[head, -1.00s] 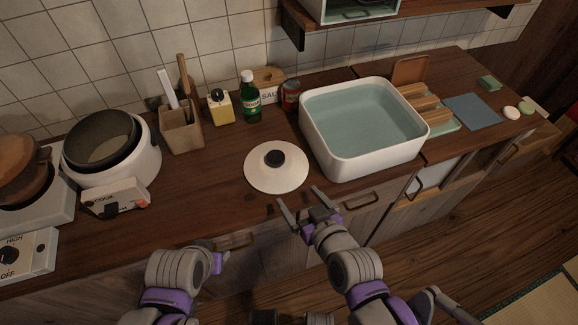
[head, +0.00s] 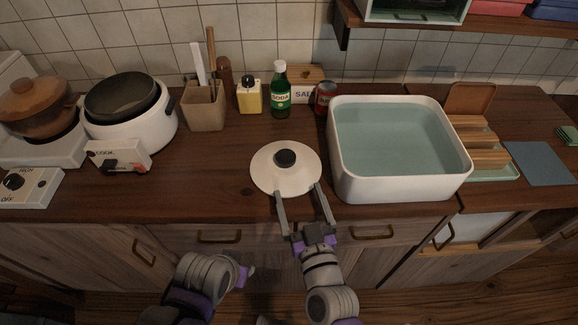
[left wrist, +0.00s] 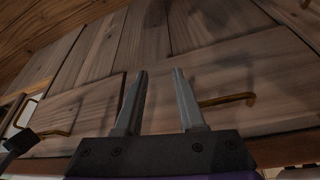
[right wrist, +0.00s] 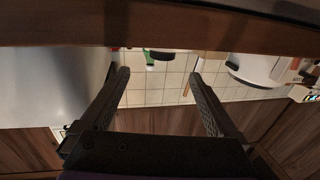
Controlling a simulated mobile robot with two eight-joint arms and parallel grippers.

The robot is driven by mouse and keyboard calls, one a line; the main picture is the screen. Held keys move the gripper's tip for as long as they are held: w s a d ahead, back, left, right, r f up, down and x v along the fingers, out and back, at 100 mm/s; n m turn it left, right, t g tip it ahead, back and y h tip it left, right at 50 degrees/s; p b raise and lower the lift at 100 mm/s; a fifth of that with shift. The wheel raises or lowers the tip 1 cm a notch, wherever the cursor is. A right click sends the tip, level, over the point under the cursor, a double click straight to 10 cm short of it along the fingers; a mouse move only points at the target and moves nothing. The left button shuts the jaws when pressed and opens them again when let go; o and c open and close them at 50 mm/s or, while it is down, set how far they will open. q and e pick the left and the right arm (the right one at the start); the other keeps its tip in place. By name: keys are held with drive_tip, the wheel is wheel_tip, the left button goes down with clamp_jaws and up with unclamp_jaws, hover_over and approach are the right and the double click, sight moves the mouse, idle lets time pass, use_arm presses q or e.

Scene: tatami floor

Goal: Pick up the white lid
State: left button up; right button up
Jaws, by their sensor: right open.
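The white lid (head: 286,180), a round cream disc with a black knob (head: 285,158), lies on the wooden counter left of the white basin. My right gripper (head: 298,189) is open and empty at the lid's front edge, its two fingers pointing toward the lid. Whether the fingers touch it I cannot tell. The right wrist view shows its fingers (right wrist: 160,80) spread apart; I cannot make out the lid clearly there. My left gripper (head: 247,272) is low in front of the cabinets. The left wrist view shows its fingers (left wrist: 159,75) apart with nothing between them.
The white basin (head: 400,188) stands close to the lid's right. Behind are a soda bottle (head: 280,92), a yellow dispenser (head: 249,96), a red can (head: 325,98) and a utensil holder (head: 205,110). A white cooker (head: 135,130) is at left. The counter left of the lid is clear.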

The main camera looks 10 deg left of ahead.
sight(288, 164)
drive_tip(key=x, duration=0.4)
drive_tip(key=shift+a+f+b, duration=0.1)
drive_tip(key=shift+b, duration=0.3)
drive_tip(key=x, duration=0.3)
drive_tip(key=b+x, duration=0.1)
drive_tip(key=x, duration=0.1)
drive_tip(key=shift+w+a+r, duration=0.1)
drive_tip(key=shift+a+r, duration=0.15)
clamp_jaws()
